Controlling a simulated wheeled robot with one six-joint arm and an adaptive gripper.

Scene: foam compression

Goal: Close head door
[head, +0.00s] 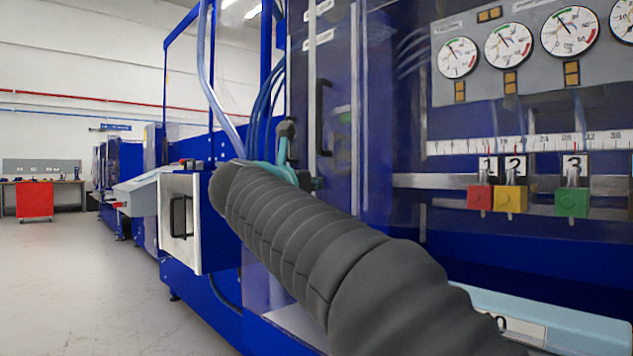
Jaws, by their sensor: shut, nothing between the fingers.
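A tall blue-framed door with a clear panel (340,120) stands in the middle of the head view, with a black vertical handle (324,115) on it. I take this as the head door; I cannot tell from this view how far it stands open. My gripper (289,135) is just left of and below the handle, shut, with nothing seen in it. My grey-sleeved arm hides the door's lower part and much of the gripper. I cannot tell whether the gripper touches the door.
Right of the door are pressure gauges (508,44), a ruler strip (540,143) and red, yellow and green blocks numbered 1 to 3. A white-fronted box (180,220) with a black handle juts out at left. Open floor (80,280) lies further left.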

